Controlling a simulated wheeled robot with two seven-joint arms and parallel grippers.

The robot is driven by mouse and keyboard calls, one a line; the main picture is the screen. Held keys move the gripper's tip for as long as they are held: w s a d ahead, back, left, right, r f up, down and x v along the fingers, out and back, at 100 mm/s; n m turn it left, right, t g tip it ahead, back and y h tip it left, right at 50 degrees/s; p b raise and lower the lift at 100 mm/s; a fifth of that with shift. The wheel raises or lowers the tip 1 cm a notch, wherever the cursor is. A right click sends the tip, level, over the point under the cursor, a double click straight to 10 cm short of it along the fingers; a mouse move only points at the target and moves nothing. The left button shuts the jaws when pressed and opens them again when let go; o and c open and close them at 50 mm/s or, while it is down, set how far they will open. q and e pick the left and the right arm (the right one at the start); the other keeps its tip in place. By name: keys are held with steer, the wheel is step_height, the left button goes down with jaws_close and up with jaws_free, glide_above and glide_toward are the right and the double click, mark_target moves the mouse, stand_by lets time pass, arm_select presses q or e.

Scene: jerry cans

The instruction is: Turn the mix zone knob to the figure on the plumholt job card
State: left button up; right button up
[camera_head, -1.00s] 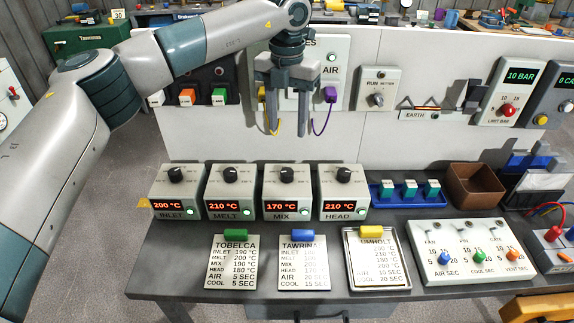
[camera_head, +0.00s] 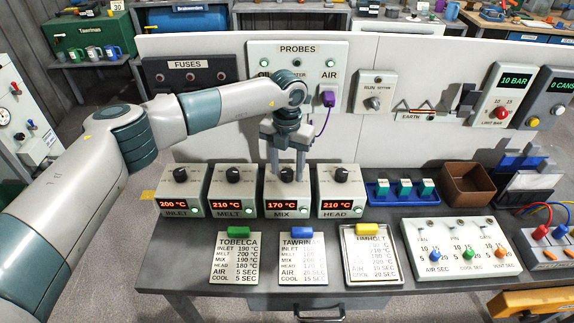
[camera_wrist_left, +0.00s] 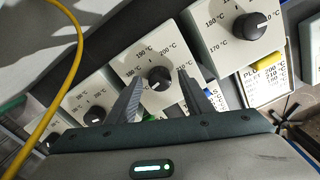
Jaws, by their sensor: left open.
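The mix unit (camera_head: 286,205) reads 170 °C on its orange display. Its black knob (camera_head: 287,175) also shows in the left wrist view (camera_wrist_left: 159,78), with a temperature scale around it. My left gripper (camera_head: 288,172) points down at this knob, its two fingers open on either side. Contact with the knob cannot be told. The plumholt job card (camera_head: 372,262) lies in a metal frame under a yellow clip that hides part of its name. It also shows at the right of the left wrist view (camera_wrist_left: 268,84); its small figures are hard to read. My right gripper is not in view.
The inlet (camera_head: 180,210), melt (camera_head: 232,210) and head (camera_head: 341,206) units stand close beside the mix unit. The probes panel (camera_head: 299,55) is behind, with a hanging purple cable. A yellow cable (camera_wrist_left: 77,65) crosses the left wrist view. Two other cards lie in front.

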arm_select(q)
steer(key=shift+f, duration=0.1)
steer(key=c, duration=1.1)
steer(key=shift+o, duration=0.2)
steer(key=shift+f+b, duration=0.1)
steer(key=shift+b, duration=0.65)
steer(key=m+b, duration=0.3)
steer(key=b, duration=0.2)
steer(key=shift+f, duration=0.1)
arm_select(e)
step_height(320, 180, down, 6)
arm_select(q)
steer(key=m+b, duration=0.2)
steer(key=b, duration=0.1)
steer(key=m+b, duration=0.4)
steer(key=shift+r+m+b, duration=0.25)
steer(key=shift+m+b, duration=0.05)
steer(key=shift+m, duration=0.2)
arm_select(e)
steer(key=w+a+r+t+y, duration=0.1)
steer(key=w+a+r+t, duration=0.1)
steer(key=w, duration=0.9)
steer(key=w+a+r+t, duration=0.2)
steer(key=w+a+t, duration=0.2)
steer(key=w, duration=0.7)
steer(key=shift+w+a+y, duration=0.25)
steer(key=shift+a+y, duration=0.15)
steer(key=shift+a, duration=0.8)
